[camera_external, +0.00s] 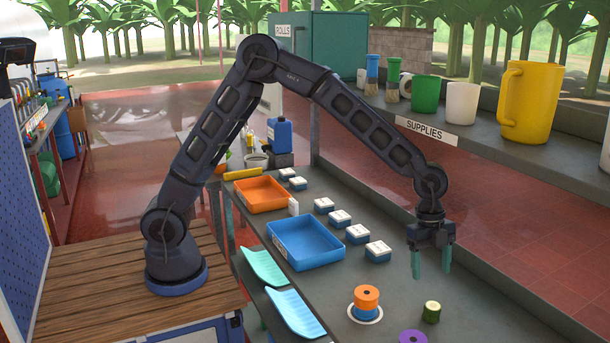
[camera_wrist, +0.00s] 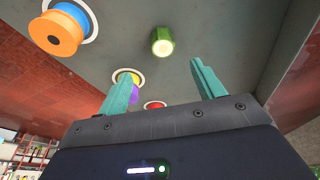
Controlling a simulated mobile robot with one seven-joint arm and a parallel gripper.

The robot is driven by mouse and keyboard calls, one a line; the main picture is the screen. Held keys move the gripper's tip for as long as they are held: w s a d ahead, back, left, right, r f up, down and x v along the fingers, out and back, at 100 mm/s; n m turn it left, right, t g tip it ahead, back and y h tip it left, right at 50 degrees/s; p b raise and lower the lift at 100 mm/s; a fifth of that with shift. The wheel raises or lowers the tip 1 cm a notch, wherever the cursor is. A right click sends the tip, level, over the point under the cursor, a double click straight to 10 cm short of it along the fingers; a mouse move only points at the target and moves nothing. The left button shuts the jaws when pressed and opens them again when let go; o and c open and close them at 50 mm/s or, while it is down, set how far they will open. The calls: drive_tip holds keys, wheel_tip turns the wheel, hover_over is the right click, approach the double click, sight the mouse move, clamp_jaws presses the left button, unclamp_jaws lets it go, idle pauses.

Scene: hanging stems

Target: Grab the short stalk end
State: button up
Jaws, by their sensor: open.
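The short stalk end (camera_external: 431,312) is a small green cylinder with a pale cut top. It stands upright on the grey bench near the front right. It also shows in the wrist view (camera_wrist: 162,41), beyond and between the fingers. My gripper (camera_external: 431,263) points down above the bench, behind the stalk end and higher than it. Its two teal fingers (camera_wrist: 163,85) are apart with nothing between them. The fingers do not touch the stalk end.
An orange and blue spool stack (camera_external: 367,300) stands left of the stalk end, and a purple spool (camera_external: 413,337) is in front. A blue tray (camera_external: 305,243), an orange tray (camera_external: 262,195) and several small white-topped boxes lie farther back. A supplies shelf (camera_external: 480,137) overhangs at right.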

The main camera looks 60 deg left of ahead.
sight(434, 306)
drive_tip(key=x, duration=0.5)
drive_tip(key=shift+d, duration=0.25)
drive_tip(key=shift+w+x, duration=0.15)
drive_tip(key=shift+x, duration=1.4)
drive_tip(key=shift+w+x, duration=0.15)
drive_tip(key=shift+x, duration=1.4)
drive_tip(key=shift+a, duration=0.15)
drive_tip(key=c, duration=1.1)
drive_tip(key=shift+r, duration=0.15)
